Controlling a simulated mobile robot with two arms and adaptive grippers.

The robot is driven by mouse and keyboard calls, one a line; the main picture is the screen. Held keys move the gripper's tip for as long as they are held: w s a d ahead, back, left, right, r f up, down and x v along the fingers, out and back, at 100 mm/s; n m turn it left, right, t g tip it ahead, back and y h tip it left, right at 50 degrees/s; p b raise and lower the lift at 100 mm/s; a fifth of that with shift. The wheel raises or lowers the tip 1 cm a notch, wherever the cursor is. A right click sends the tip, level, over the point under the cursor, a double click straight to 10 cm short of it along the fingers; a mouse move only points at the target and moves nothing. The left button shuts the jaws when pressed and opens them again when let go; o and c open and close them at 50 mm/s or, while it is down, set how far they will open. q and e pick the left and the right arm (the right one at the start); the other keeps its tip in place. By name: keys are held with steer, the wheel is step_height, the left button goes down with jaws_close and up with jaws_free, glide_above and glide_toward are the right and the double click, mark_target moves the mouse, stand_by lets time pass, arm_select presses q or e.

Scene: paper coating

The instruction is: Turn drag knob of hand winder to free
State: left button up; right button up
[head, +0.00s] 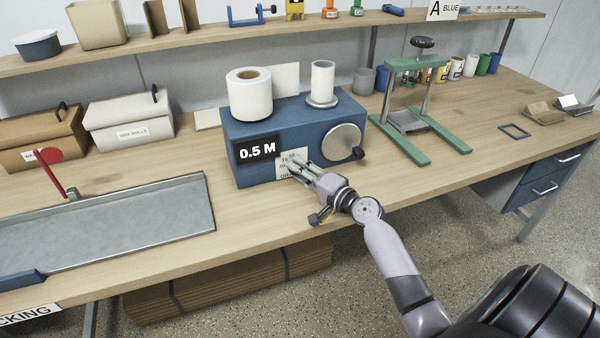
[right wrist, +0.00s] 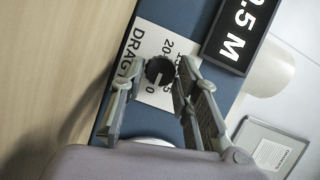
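The hand winder (head: 300,130) is a blue box on the bench with a "0.5 M" display and a round metal crank disc on its front. Its small black drag knob (right wrist: 159,70) sits on a white plate (right wrist: 150,48) lettered "DRAG" with numbers, seen sideways in the right wrist view. My right gripper (head: 297,165) is at the winder's front, over the plate; in the head view it hides the knob. In the right wrist view its fingers (right wrist: 158,83) are spread on either side of the knob, the right-hand finger very close to it. Whether they touch cannot be told. My left gripper is not in view.
A white paper roll (head: 249,95) and a spool (head: 322,82) stand on the winder. The crank handle (head: 358,153) is just right of my gripper. A green press (head: 415,110) stands to the right, a grey metal tray (head: 110,220) to the left.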

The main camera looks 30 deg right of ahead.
steer(key=o, duration=0.3)
steer(key=s, duration=0.4)
steer(key=s+d, duration=0.1)
steer(key=s, duration=0.7)
steer(key=shift+d+r, duration=0.3)
steer(key=shift+r, duration=0.1)
